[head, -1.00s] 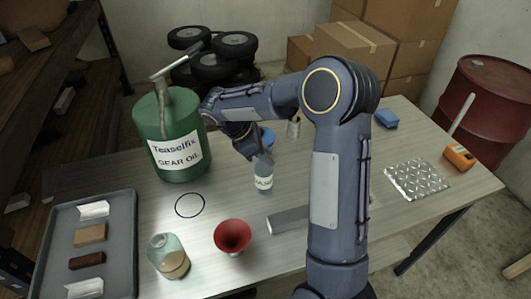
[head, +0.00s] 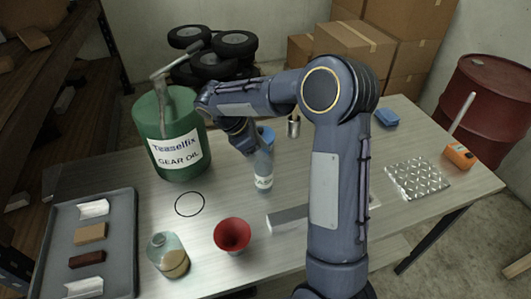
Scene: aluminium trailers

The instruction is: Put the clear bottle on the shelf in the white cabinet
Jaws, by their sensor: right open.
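A clear, bluish bottle (head: 263,173) with a white label stands upright near the middle of the table. A blue part shows at its top, partly covered by my right gripper. My right gripper (head: 246,147) is open at the bottle's upper left side; I cannot tell whether it touches the bottle. A second see-through vessel (head: 166,248) with a tan lower part stands at the front left. The white cabinet and its shelf are not in view. My left gripper is not in view.
A green gear oil can (head: 170,135) stands left of the bottle. A red funnel (head: 232,235), a black ring (head: 189,204) and a grey tray (head: 120,240) lie nearby. A metal cup (head: 293,127) is behind my arm. An orange device (head: 459,156) lies at right.

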